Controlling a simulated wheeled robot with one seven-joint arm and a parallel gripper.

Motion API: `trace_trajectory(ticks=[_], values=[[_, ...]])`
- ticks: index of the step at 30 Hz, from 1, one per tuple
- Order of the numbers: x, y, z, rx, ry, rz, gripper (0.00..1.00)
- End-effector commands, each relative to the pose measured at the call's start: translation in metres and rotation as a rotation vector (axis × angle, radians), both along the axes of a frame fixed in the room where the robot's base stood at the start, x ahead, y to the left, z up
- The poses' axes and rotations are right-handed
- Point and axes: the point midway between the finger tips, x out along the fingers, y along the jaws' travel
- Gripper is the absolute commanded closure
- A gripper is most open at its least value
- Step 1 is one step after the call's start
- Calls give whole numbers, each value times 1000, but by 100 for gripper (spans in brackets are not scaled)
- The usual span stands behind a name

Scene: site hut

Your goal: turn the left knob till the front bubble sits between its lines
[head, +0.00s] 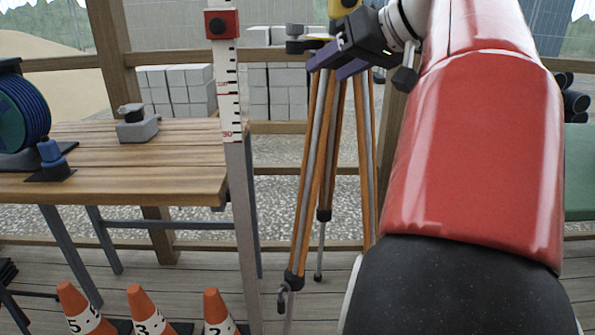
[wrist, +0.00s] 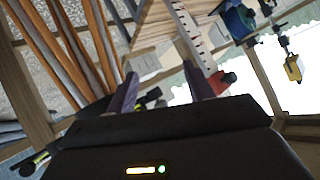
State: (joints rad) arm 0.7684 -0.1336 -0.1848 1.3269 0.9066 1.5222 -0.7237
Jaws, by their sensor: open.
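The wooden tripod (head: 325,150) stands at the centre of the head view, with a yellow instrument (head: 343,8) on top, mostly cut off or covered by my arm. A dark grey knob-like part (head: 296,46) shows at the left of the tripod head; I cannot tell surely that it is the left knob. My gripper (head: 327,68) is in front of the tripod head, its purple fingers apart and pointing left. In the wrist view my gripper (wrist: 160,76) is open, with nothing held between the fingers. The bubble and its lines are not visible.
A measuring staff (head: 230,110) with a red block (head: 221,24) stands left of the tripod. A wooden table (head: 110,180) holds a blue reel (head: 22,110) and a grey block-like tool (head: 136,126). Orange cones (head: 145,310) stand on the floor in front.

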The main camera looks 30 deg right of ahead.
Motion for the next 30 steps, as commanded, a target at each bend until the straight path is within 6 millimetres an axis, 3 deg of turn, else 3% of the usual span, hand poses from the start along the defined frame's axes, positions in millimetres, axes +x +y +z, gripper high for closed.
trace_trajectory(ticks=[18, 30], values=[[-3, 82, -95, 47, 230, -42, 48], [-15, 114, -140, 20, 318, -57, 48]])
